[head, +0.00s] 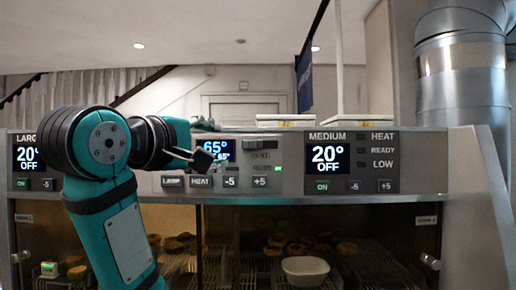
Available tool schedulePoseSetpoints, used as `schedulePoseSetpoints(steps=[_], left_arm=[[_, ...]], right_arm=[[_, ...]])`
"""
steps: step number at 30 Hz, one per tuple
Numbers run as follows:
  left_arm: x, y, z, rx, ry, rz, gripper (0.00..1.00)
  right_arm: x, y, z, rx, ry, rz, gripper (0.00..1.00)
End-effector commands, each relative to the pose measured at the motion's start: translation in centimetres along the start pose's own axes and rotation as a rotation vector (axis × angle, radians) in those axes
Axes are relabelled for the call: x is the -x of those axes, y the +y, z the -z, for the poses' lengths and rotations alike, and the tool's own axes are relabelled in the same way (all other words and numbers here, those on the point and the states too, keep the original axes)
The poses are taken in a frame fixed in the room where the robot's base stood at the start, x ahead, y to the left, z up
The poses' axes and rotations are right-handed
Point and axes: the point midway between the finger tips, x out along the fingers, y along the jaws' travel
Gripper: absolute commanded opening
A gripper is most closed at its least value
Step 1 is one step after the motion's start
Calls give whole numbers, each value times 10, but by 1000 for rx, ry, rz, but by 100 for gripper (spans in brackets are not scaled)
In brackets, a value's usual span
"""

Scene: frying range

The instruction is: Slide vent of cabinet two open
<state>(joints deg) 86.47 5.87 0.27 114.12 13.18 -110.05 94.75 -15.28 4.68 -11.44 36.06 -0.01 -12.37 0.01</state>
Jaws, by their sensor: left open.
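A long metal control panel (290,183) runs across the front of the heated cabinets. Its middle section has a blue display (222,146) reading 65°, partly hidden by my left gripper. Right of that display is a small dark slot or slider (260,145); its label is too small to read, and I cannot tell whether it is the vent. My left gripper (203,159) is open and empty, in front of the display's left part and left of the dark slot. My right gripper is not in view.
Buttons (231,182) line the panel below the display. The MEDIUM section (324,158) is at right, the LARGE section (27,158) at left. Below, behind glass, are fried pieces and a white bowl (305,270). A metal duct (462,90) rises at right.

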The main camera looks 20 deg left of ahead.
Motion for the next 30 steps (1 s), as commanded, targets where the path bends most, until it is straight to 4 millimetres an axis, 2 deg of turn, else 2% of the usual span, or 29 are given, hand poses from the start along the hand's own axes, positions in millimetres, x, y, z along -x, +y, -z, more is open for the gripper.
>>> schedulePoseSetpoints(steps=[5, 9, 12, 16, 21, 23, 26, 30], left_arm=[[-24, 2, 0, 0, 1, 7, 45], [-54, 3, 0, 0, 1, 9, 45], [-76, 3, 0, -1, 1, 9, 45], [-104, 4, 1, 0, 2, 8, 45], [-138, 3, 0, 0, 1, 6, 45], [-148, 2, 0, -1, 1, 6, 45], [-160, 2, 0, -1, 1, 3, 45], [-169, 0, 0, -1, 1, 2, 45]], right_arm=[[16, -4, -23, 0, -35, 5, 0], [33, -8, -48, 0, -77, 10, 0], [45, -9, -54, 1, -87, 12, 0], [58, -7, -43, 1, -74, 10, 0], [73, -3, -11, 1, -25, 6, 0], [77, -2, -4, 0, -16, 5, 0], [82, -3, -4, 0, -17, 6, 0], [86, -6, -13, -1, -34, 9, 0]])
